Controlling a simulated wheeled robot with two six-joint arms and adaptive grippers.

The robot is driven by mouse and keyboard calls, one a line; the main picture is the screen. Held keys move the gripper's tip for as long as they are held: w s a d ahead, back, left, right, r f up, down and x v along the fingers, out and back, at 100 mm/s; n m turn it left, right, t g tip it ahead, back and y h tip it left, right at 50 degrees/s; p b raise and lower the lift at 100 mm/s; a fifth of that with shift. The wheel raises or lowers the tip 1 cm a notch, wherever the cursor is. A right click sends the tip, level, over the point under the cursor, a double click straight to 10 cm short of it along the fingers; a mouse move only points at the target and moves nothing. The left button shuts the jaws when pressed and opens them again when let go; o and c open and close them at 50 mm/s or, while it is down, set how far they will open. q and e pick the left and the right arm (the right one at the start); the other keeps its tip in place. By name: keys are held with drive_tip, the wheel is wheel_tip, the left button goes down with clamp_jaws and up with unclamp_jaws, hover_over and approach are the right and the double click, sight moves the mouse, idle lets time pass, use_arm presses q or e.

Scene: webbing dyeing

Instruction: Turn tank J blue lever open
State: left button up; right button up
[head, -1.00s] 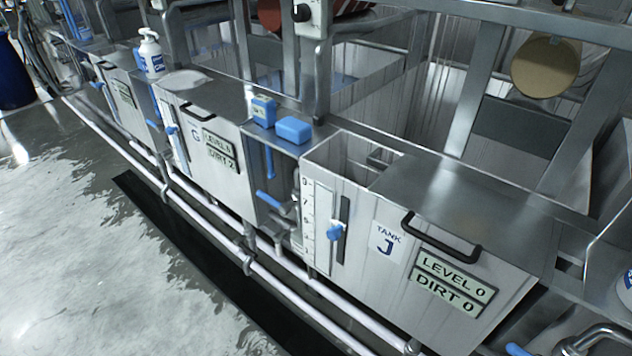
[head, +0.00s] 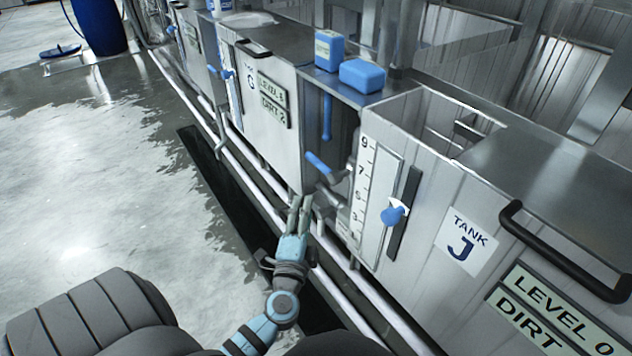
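Tank J (head: 420,262) is the metal tank at the right in the head view, with its "TANK J" label (head: 466,241) on the front. A blue knob (head: 394,215) sits on the dark slot beside the level scale. My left gripper (head: 301,203) is below and left of the blue-handled lever, apart from it in the picture. Its two fingers point up and look close together. My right gripper is not in view.
Tank G (head: 275,145) stands left of the recess. A blue box (head: 362,76) and a labelled blue container (head: 329,50) stand on the ledge above. Pale pipes (head: 345,287) run along the tank fronts. Tank J's black handle (head: 565,262) juts out. The wet floor at left is open.

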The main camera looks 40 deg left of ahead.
sight(315, 160)
use_arm(q)
drive_tip(key=shift+t, duration=0.3)
drive_tip(key=x, duration=0.5)
drive_tip(key=r+x, duration=0.1)
drive_tip(key=x, duration=0.3)
drive_tip(key=r+x, duration=0.1)
drive_tip(key=x, duration=0.4)
drive_tip(key=shift+w+a+r+p, duration=0.15)
drive_tip(key=shift+r+p, duration=0.05)
drive_tip(key=shift+p, duration=0.1)
clamp_jaws()
